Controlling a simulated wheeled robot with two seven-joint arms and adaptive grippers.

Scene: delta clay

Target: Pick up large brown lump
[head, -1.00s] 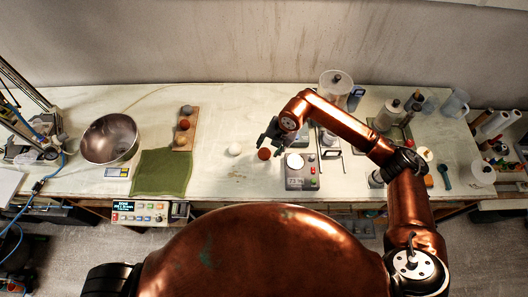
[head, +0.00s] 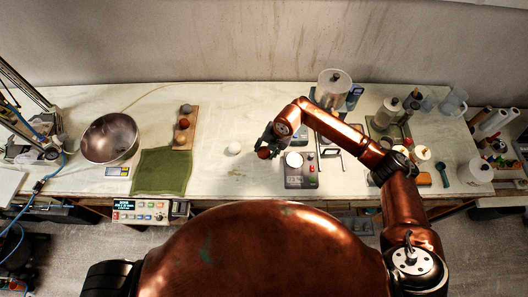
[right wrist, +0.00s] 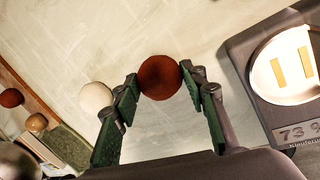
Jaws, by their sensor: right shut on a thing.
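The large brown lump (head: 263,154) is a round reddish-brown ball near the middle of the table. My right gripper (head: 269,144) is shut on it. In the right wrist view, the brown lump (right wrist: 160,77) sits between the tips of the green-padded fingers (right wrist: 158,84), one finger on each side. I cannot tell whether the lump is touching the table. My left gripper is not in view.
A white ball (head: 233,149) lies just left of the lump. A scale (head: 299,178) stands close on the right. Further left are a wooden board (head: 181,139) with several balls, a green cloth (head: 162,172) and a metal bowl (head: 109,138).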

